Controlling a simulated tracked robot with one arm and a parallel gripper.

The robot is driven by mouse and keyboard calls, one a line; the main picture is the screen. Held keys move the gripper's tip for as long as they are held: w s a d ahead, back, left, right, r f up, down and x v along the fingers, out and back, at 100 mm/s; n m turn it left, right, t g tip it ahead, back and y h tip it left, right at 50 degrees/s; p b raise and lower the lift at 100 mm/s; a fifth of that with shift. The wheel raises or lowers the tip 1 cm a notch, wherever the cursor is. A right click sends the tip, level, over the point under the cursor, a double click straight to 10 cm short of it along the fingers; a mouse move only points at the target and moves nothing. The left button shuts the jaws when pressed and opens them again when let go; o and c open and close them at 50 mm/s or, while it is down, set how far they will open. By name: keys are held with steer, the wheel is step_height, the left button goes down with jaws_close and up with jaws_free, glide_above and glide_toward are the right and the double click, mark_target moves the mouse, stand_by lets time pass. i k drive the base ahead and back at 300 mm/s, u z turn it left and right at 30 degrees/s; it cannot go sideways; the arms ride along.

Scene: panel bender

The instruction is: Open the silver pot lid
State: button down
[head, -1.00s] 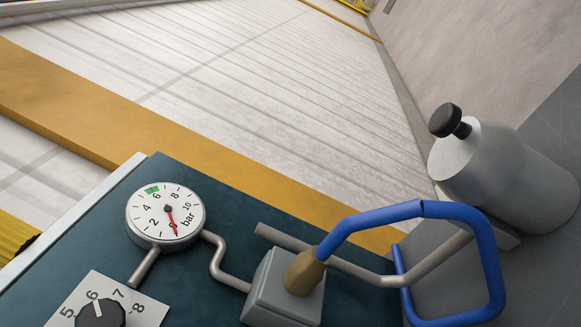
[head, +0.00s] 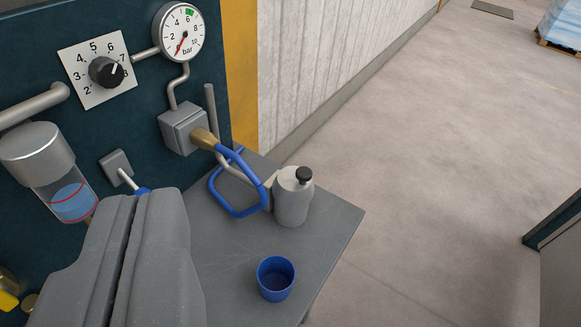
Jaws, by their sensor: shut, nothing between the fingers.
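A silver-grey pot (head: 291,202) with a black round knob (head: 304,175) on its top stands upright on a grey shelf, right of centre. Its top appears closed, and I cannot make out a lid seam. My gripper (head: 136,203) shows at the lower left with its two grey fingers together and nothing between them. In the picture it is well left of the pot and apart from it.
A blue hose (head: 226,190) loops just left of the pot. An open blue cup (head: 276,278) stands on the shelf (head: 230,245) in front. A gauge (head: 179,33), dial (head: 105,72) and clear bowl with blue liquid (head: 73,200) are at left.

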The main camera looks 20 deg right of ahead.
mark_target(293, 186)
steer(key=u, duration=0.5)
steer(key=k, duration=1)
steer(key=z, duration=0.75)
steer(key=i, duration=1)
steer(key=u, duration=0.1)
